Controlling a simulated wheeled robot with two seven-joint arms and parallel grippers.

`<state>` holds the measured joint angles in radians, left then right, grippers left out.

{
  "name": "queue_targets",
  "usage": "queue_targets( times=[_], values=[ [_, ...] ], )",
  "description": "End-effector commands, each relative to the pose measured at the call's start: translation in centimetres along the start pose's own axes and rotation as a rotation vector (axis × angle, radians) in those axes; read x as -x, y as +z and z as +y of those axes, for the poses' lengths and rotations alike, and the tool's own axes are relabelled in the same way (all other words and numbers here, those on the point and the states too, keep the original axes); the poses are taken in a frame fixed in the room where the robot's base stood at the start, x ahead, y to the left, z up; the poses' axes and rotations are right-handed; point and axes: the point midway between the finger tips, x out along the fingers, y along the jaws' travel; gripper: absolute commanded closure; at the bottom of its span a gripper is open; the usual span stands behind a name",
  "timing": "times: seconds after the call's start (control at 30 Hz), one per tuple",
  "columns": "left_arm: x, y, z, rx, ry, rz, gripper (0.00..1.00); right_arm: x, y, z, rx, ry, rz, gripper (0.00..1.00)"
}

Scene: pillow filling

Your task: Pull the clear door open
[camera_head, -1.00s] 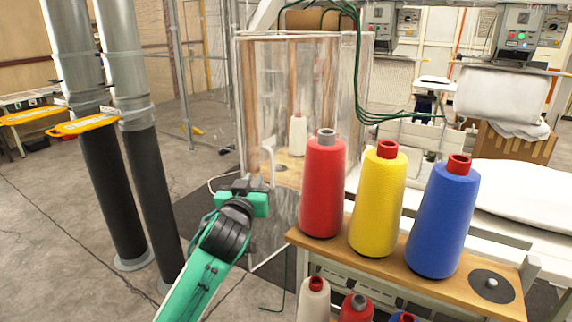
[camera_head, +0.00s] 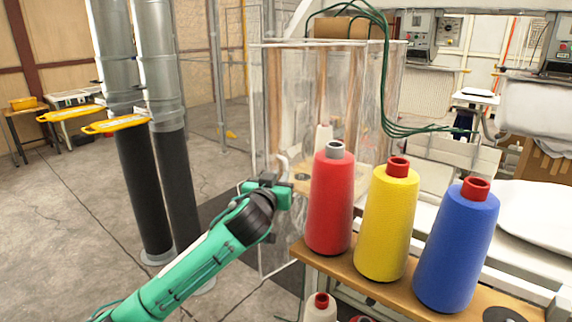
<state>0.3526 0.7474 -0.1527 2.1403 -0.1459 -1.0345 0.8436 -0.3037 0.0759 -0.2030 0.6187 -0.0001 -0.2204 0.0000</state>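The clear door (camera_head: 333,86) is a see-through panel with a pale frame, standing behind the thread cones; it looks closed. A white curved handle (camera_head: 282,166) shows on its left part. My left gripper (camera_head: 276,188) reaches in from the lower left on a green arm, just below the handle and in front of the door. Its fingers overlap the handle's lower end in the picture. I cannot tell whether they touch it or how wide they are apart. My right gripper is out of view.
Red (camera_head: 330,200), yellow (camera_head: 387,220) and blue (camera_head: 456,245) thread cones stand on a wooden shelf (camera_head: 385,284) right of my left gripper. Two grey and black pipes (camera_head: 163,130) rise at the left. The floor between pipes and door is open.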

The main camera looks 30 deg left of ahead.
Motion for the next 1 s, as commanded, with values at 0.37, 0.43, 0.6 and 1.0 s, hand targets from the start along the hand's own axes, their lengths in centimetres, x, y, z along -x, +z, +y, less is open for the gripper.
queue_targets(
  times=[0.37, 0.43, 0.6, 1.0],
  values=[
    [-5.2, -0.2, 0.0, 0.001, 0.0, 0.001, 0.84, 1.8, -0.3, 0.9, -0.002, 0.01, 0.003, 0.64],
    [-5.6, -0.1, 0.0, 0.0, 0.0, 0.001, 0.84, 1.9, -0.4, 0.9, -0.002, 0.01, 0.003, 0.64],
    [-5.9, 0.0, 0.0, 0.0, 0.0, 0.001, 0.84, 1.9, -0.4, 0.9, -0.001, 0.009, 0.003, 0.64],
    [-5.9, 0.0, 0.0, 0.0, 0.0, 0.001, 1.0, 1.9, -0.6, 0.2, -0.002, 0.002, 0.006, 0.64]
  ],
)
